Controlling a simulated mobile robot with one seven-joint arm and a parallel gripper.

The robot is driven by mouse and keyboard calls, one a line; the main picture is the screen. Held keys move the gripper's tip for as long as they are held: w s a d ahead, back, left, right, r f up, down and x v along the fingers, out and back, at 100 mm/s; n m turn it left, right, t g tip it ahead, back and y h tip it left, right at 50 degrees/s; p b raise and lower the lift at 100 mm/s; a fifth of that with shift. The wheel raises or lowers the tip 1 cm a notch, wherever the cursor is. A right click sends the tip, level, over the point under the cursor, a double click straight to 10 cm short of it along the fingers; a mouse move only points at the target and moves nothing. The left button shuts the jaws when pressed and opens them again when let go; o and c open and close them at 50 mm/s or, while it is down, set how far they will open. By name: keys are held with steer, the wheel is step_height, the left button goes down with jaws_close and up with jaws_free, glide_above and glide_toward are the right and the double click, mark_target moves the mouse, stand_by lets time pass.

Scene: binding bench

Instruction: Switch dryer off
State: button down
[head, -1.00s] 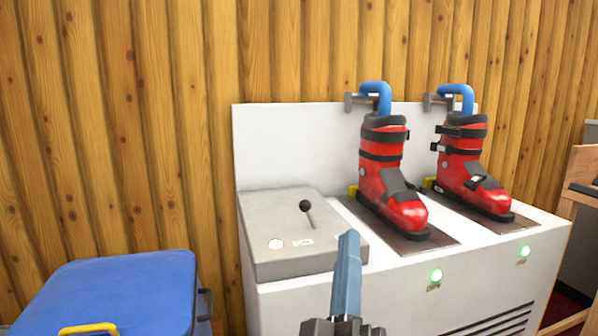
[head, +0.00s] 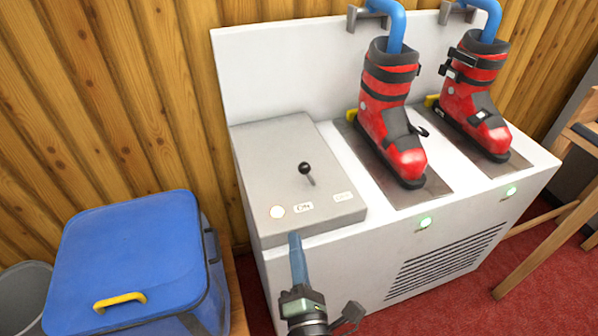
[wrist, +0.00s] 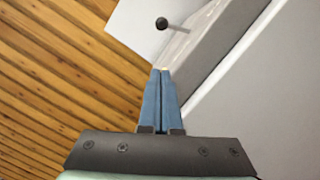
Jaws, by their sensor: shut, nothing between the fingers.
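The dryer (head: 430,235) is a white cabinet with a grey control box (head: 270,150) at its left end. A lever with a black knob (head: 305,169) stands up from the box; the knob also shows in the wrist view (wrist: 161,23). A lit lamp (head: 277,212) is beside an ON label (head: 304,207), with a fainter label (head: 342,196) to its right. My gripper (head: 295,238) has its blue fingers together and empty, at the box's front edge, apart from the lever. In the wrist view the closed fingertips (wrist: 161,72) point toward the box and knob.
Two red ski boots (head: 387,110) (head: 474,95) stand on dark plates on the dryer, under blue hoses. Two green lights (head: 425,222) (head: 510,191) glow on the front. A blue lidded box (head: 130,250) stands at left. A wooden frame (head: 570,210) is at right.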

mark_target(290, 215)
steer(key=w, duration=0.6)
steer(key=w+a+r, duration=0.1)
steer(key=w, duration=0.1)
steer(key=shift+w+b, duration=0.4)
steer(key=w, duration=0.1)
steer(key=w+d+r+p, duration=0.1)
steer(key=shift+w+d+r, duration=0.2)
steer(key=shift+w+r, duration=0.1)
steer(key=shift+w, duration=0.05)
steer(key=shift+w+d+r, duration=0.1)
steer(key=shift+w+d, duration=0.15)
steer(key=shift+w, duration=0.1)
steer(key=shift+r+p, duration=0.1)
steer(key=shift+p, duration=0.3)
steer(key=shift+d+r+m+p, duration=0.15)
steer(key=shift+m+p, duration=0.2)
steer(key=shift+m, duration=0.05)
